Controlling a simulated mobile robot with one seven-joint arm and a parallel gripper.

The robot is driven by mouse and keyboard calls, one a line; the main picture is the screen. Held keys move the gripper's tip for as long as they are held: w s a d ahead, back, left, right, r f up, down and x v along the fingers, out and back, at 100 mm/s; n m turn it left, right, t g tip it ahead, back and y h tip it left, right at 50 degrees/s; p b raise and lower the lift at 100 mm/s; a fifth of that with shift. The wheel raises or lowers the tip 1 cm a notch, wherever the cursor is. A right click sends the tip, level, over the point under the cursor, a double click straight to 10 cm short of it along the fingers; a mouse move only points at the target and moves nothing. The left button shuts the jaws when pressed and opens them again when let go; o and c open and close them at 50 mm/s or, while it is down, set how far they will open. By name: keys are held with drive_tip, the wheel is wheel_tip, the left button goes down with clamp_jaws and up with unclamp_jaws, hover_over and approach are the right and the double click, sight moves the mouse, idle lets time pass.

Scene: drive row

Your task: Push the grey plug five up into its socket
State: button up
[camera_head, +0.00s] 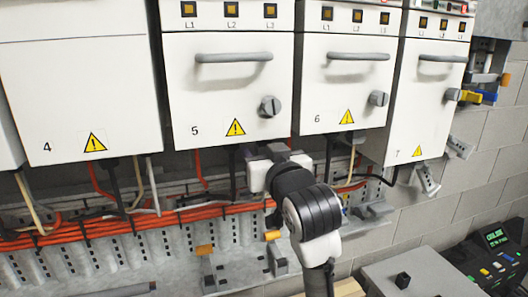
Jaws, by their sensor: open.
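Drive cabinet five (229,92) is a white box with a grey handle, a rotary knob and a yellow warning sign. My gripper (277,153) is just below the right part of its underside, with my arm rising to it from below. The jaws are open, seen mostly from behind. I cannot make out the grey plug five or its socket; the gripper, the wrist and the cabinet's lower edge cover that area. I cannot tell whether anything lies between the fingers.
Cabinets four (80,90), six (346,80) and seven (428,90) stand alongside. Orange cables (140,222) run along a slotted grey rail below, with black and cream cables hanging. A grey box (420,272) and a green-screen device (492,255) are at lower right.

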clamp_jaws()
drive_tip(key=shift+r+p, duration=1.05)
drive_tip(key=shift+r, duration=0.3)
drive_tip(key=shift+f, duration=0.1)
unclamp_jaws()
drive_tip(key=b+v, duration=0.4)
drive_tip(key=v, duration=1)
drive_tip(key=shift+b, duration=0.3)
